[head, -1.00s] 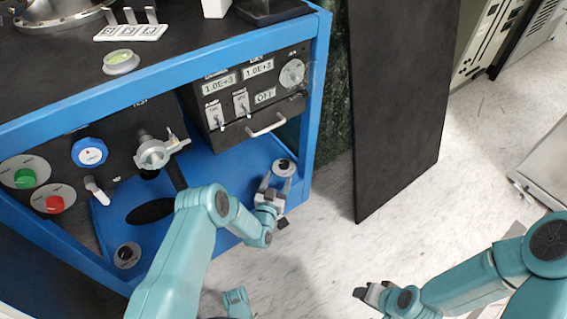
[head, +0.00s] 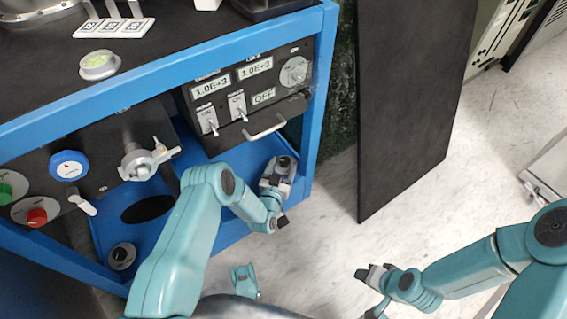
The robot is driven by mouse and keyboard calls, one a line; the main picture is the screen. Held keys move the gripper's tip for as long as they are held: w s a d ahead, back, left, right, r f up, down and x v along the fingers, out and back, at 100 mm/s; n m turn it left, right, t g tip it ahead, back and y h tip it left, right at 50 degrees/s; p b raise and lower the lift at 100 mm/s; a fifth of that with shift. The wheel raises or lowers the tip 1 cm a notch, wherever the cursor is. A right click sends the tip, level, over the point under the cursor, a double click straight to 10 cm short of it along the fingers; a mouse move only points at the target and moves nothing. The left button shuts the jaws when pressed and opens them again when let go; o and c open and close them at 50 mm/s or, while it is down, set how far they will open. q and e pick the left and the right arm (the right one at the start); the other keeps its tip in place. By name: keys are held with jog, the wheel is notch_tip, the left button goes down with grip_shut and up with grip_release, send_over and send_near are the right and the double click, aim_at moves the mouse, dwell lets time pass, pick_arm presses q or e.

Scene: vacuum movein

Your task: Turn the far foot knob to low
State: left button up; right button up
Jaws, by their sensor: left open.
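The far foot knob (head: 287,162) is a small dark round knob with a pale ring, at the right front corner of the blue cart's lower shelf. My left gripper (head: 279,174) is open right at this knob, its fingers reaching toward it from below in the head view. The fingers partly hide the knob, and I cannot tell whether they touch it. The near foot knob (head: 122,256) sits at the left of the shelf edge. My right gripper (head: 370,273) is over the floor at the lower right, away from the cart; its opening is unclear.
The blue cart frame (head: 322,90) rises beside the far knob. A black control box (head: 250,95) with switches and a handle (head: 264,127) hangs above the shelf. A dark panel (head: 405,110) stands to the right.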

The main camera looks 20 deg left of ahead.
pick_arm(q)
jog(key=c, duration=1.1)
jog(key=shift+o, duration=0.2)
jog(key=shift+d+f+n+y, duration=0.1)
jog(key=shift+d+n+y, duration=0.1)
jog(key=shift+n+y, duration=0.4)
jog(key=shift+d+n+y, duration=0.15)
jog(key=shift+n+y, duration=0.15)
jog(key=shift+y, duration=0.5)
jog(key=n+g+y, duration=0.1)
jog(key=y, duration=0.1)
jog(key=n+y, duration=0.2)
jog(key=shift+w+d+g+y, duration=0.15)
jog(key=shift+d+g+y, duration=0.15)
jog(key=shift+d+g, duration=0.1)
jog(key=shift+w+d+n+g+y, duration=0.1)
jog(key=shift+n+g+y, duration=0.8)
jog(key=shift+y, duration=0.3)
jog(key=shift+w+d+n+g+y, duration=0.1)
jog(key=shift+n+g+y, duration=0.6)
jog(key=shift+n+y, duration=0.4)
jog(key=shift+y, duration=0.3)
jog(key=o, duration=1.1)
jog(key=shift+c, duration=0.2)
jog(key=shift+d, duration=0.15)
